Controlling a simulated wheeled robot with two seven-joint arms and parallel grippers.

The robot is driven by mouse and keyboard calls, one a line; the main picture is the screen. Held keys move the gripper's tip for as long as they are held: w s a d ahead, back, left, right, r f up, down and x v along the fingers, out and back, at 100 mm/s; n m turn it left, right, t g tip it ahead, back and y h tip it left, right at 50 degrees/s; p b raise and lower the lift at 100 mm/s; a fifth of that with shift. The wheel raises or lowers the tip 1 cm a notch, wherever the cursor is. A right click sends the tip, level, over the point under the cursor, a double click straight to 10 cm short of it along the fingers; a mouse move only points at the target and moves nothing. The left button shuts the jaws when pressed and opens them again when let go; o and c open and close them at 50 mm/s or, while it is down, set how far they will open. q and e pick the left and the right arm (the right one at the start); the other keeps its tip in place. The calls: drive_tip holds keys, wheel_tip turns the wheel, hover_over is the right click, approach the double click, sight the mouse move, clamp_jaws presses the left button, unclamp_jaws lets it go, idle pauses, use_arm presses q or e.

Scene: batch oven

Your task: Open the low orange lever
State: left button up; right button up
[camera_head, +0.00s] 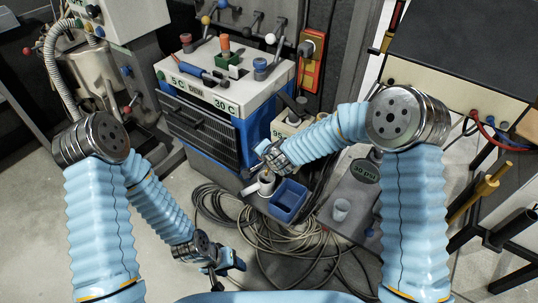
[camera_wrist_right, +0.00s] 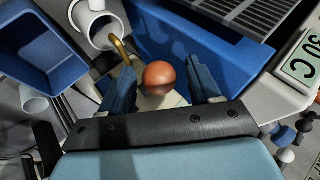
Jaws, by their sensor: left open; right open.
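An orange ball knob (camera_wrist_right: 158,77), which looks like the low orange lever's end, shows in the right wrist view. It sits between the two fingers of my right gripper (camera_wrist_right: 162,92), which are apart on either side of it. Whether a finger touches it I cannot tell, and the lever's shaft is hidden. In the head view my right gripper (camera_head: 262,158) is low by the front of the blue oven (camera_head: 212,110), and the knob cannot be made out there. My left gripper (camera_head: 228,262) is open and empty, low over the floor at the lower middle.
A white cup (camera_head: 267,181) and a blue bin (camera_head: 288,200) stand close by my right gripper. A curved brass-coloured piece (camera_wrist_right: 121,48) is just left of the knob. Coiled cables (camera_head: 262,238) lie on the floor. The floor at left is clear.

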drive_tip(key=v, duration=1.1)
drive_tip(key=shift+p, duration=0.35)
drive_tip(key=shift+d+r, duration=0.1)
drive_tip(key=s+d+f+n+g, duration=0.1)
drive_tip(key=s+d+f+g, duration=0.15)
drive_tip(key=f, duration=0.45)
drive_tip(key=s+d+f+n+g, duration=0.1)
drive_tip(key=s+d+f+n, duration=0.1)
drive_tip(key=s+d+f, duration=0.3)
drive_tip(key=s+d+f+n+g+y, duration=0.1)
drive_tip(key=s+f+n+g, duration=0.2)
drive_tip(key=s+f, duration=0.8)
drive_tip(key=s+g, duration=0.1)
drive_tip(key=s, duration=0.3)
drive_tip(key=shift+f+n, duration=0.4)
drive_tip(key=shift+f, duration=0.1)
